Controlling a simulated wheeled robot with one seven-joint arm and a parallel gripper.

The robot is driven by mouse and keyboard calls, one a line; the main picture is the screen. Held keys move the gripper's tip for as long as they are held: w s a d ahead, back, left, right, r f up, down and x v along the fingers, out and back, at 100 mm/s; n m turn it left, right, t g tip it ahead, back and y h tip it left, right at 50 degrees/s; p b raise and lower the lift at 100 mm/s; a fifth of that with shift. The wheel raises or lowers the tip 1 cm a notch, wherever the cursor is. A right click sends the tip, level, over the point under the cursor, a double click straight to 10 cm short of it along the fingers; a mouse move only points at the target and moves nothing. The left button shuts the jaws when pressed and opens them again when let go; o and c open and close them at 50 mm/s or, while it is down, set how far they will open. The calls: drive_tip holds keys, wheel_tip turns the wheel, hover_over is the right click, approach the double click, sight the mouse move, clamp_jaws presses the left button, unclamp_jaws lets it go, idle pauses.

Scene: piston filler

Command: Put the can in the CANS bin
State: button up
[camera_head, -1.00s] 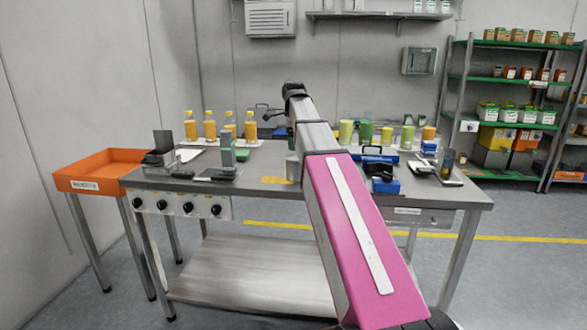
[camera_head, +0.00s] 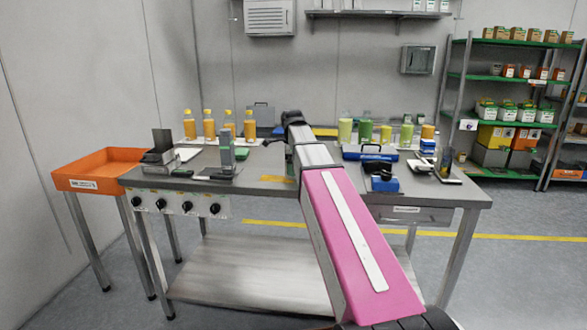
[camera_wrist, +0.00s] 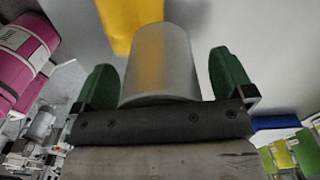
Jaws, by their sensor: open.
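The can is a plain grey metal cylinder (camera_wrist: 160,65) in the middle of the wrist view. It is between the two green fingers of my gripper (camera_wrist: 165,80), which are open on either side of it. A narrow gap shows at the right finger; at the left finger I cannot tell whether it touches. In the head view my arm hides the can and the fingers. I cannot make out a bin marked CANS. An orange tray (camera_head: 100,182) with a small unreadable label stands left of the table.
The grey worktable (camera_head: 240,188) carries orange bottles (camera_head: 209,126), yellow and green containers (camera_head: 365,132), a blue case (camera_head: 369,153) and a blue-black device (camera_head: 382,178). A yellow patch (camera_wrist: 130,25) lies beyond the can. Shelving (camera_head: 515,95) stands at right.

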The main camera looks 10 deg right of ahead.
drive_tip(key=shift+c, duration=0.3)
drive_tip(key=c, duration=1)
drive_tip(key=shift+r, duration=0.1)
